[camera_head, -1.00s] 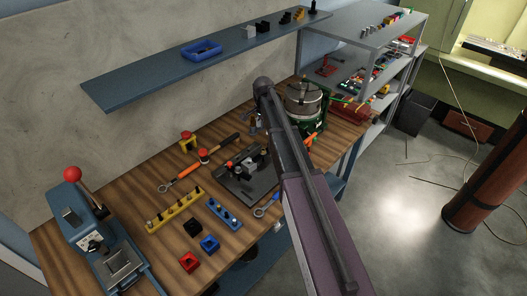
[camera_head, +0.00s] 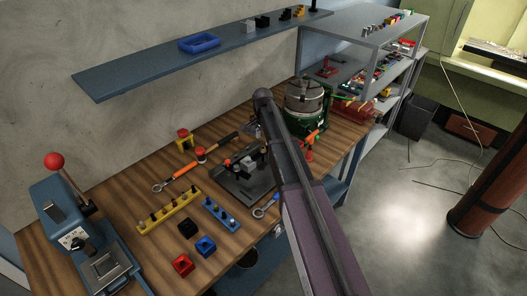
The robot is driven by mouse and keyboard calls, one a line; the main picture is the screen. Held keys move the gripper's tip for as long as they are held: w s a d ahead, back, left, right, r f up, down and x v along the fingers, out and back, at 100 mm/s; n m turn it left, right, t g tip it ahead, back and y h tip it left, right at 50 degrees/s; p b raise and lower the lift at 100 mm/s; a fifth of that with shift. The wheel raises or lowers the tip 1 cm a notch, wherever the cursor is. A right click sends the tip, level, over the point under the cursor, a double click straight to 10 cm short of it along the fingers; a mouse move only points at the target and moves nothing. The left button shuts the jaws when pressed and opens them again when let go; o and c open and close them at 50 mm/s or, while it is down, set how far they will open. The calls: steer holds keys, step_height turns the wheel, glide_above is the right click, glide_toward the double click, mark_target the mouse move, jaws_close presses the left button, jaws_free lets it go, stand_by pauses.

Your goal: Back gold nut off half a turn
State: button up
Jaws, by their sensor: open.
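I cannot make out a gold nut for certain in this view; the small parts on the bench are too small to tell. A black fixture plate (camera_head: 240,186) with a grey and black clamp-like part lies mid-bench. A yellow strip (camera_head: 168,212) and a blue strip (camera_head: 221,215), each with several dark studs, lie to its left and front. My arm crosses the bench from the lower right. Only a bit of my gripper (camera_head: 250,131) shows beside the arm's end, above the back of the bench; its fingertips are mostly hidden. I see nothing held in it.
Orange-handled tools (camera_head: 181,173) lie behind the strips. Red (camera_head: 182,265), blue (camera_head: 205,246) and black (camera_head: 187,228) blocks sit near the front edge. A press with a red knob (camera_head: 54,160) stands left, a green-based round chuck (camera_head: 305,97) at the back right. A shelf (camera_head: 160,72) overhangs behind.

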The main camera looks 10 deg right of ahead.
mark_target(263, 148)
steer(key=shift+f+b, duration=2.1)
steer(key=shift+f, duration=0.3)
jaws_close()
